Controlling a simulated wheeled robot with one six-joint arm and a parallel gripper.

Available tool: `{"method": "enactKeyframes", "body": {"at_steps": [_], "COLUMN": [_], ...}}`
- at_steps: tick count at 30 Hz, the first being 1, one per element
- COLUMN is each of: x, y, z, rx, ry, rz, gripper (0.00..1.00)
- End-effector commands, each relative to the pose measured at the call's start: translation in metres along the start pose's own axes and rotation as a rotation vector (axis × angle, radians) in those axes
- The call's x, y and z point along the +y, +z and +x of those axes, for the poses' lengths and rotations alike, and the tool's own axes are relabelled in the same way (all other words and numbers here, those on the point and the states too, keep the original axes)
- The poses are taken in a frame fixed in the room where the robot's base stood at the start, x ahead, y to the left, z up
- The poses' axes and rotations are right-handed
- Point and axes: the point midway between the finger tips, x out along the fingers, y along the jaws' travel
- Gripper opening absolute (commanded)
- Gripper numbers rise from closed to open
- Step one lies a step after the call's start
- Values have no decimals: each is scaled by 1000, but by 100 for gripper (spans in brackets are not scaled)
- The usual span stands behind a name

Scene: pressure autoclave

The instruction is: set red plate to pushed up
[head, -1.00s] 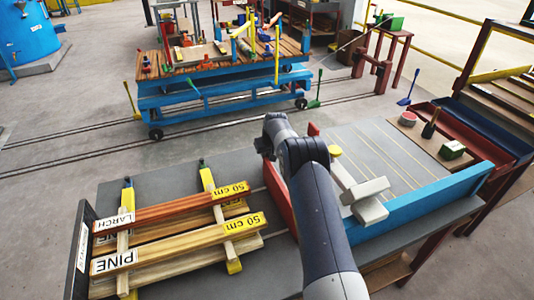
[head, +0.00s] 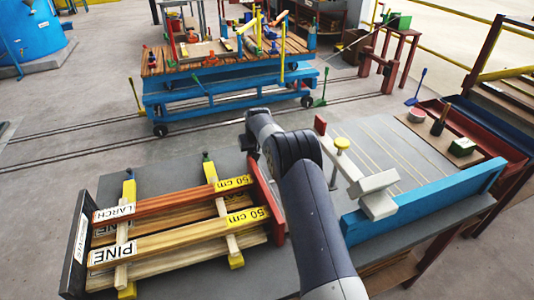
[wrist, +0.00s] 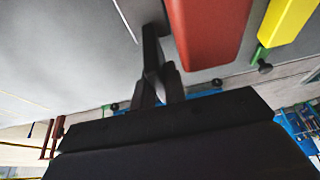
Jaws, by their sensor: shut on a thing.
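The red plate (head: 266,200) stands upright across the right ends of the labelled boards in the head view. No gap shows between it and the upper LARCH board (head: 170,203) or the PINE board (head: 180,238). A red body, seemingly the plate, shows at the top of the wrist view (wrist: 207,30). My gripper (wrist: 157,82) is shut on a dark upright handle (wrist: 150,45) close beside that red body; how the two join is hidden.
A black end plate (head: 77,245) stands left of the boards. A blue cart (head: 230,95) stands behind.

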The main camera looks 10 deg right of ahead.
Motion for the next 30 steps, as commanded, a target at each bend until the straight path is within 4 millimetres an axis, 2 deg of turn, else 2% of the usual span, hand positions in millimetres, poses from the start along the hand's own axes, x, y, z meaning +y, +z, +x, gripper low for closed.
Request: {"method": "enactKeyframes", "body": {"at_steps": [1,4,14,15,23,30], "x": [-12,-23,-27,-27,-26,-26], "y": [0,0,0,0,0,0], "z": [2,1,0,0,0,-1], "rx": [3,2,2,2,2,1], "ry": [-2,-1,-1,-1,0,0], "rz": [-4,-2,-1,-1,-1,0], "gripper": [0,0,0,13,35,35]}}
